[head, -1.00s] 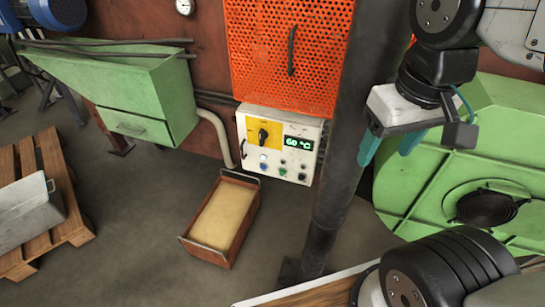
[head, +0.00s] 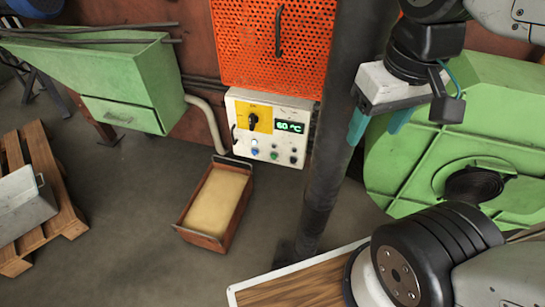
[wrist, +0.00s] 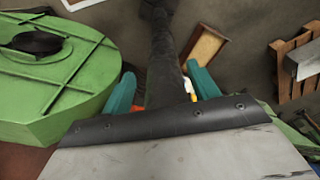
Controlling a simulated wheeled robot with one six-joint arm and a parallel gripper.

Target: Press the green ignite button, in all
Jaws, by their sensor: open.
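The white control panel (head: 285,150) is fixed below an orange perforated screen. It has a black rotary switch on a yellow plate and a display reading 60 °C. The green button (head: 274,155) sits in the panel's lower row of small controls. My gripper (head: 376,125) is open and empty, to the right of the panel with a dark post between them in the picture. In the wrist view the teal fingers of my gripper (wrist: 163,90) are spread apart. The panel is mostly hidden there behind the post and gripper.
The dark vertical post (head: 325,150) stands just right of the panel. A sand-filled box (head: 230,225) lies on the floor below it. A green round housing (head: 470,130) is at the right. A wooden pallet (head: 45,185) with a metal bin (head: 25,205) is at the left.

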